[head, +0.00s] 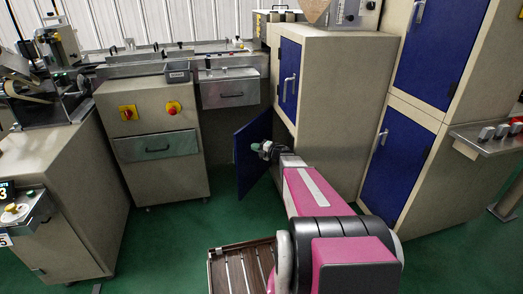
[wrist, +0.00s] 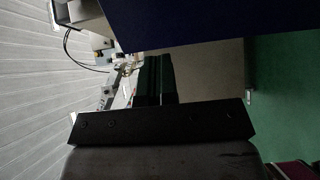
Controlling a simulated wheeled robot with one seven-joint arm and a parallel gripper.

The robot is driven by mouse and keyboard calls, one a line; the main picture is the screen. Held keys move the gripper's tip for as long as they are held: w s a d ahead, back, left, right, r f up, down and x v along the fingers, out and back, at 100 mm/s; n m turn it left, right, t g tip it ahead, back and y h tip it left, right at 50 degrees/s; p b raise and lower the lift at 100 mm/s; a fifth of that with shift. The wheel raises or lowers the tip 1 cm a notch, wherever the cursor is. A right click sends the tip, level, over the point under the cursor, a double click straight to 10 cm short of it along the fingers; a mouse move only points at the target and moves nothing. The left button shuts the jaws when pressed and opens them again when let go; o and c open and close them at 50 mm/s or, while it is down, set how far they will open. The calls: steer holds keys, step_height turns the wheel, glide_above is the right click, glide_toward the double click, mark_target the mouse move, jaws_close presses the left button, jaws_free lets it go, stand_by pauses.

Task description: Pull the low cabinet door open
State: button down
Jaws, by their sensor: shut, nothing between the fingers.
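The low cabinet door (head: 246,168) is a dark blue panel below the upper blue door of the beige cabinet. It stands swung out to the left, clearly ajar. My gripper (head: 260,149) is in front of the door face turned to the head camera, close to it; I cannot tell if they touch. In the wrist view a blue panel (wrist: 215,22) fills the top right, just above the dark fingers (wrist: 153,75). The fingers are together with nothing between them. The low door's handle is not visible.
The beige cabinet (head: 340,90) stands right of the door, with an upper blue door (head: 290,75). A drawer unit (head: 155,150) stands to the left. Another tall cabinet with blue doors (head: 398,165) stands at the right.

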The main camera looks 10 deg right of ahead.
mark_target(240, 142)
steer(key=x, duration=0.7)
steer(key=shift+w, duration=0.1)
steer(key=shift+a, duration=0.1)
steer(key=shift+w+a, duration=0.15)
steer(key=shift+a, duration=0.05)
steer(key=w+a+m+t+h, duration=0.2)
steer(key=w+a+h, duration=0.1)
steer(key=w+a, duration=0.6)
steer(key=shift+w+a+m+t, duration=0.3)
steer(key=shift+w+m+t, duration=0.1)
steer(key=shift+w, duration=0.45)
steer(key=shift+s, duration=0.1)
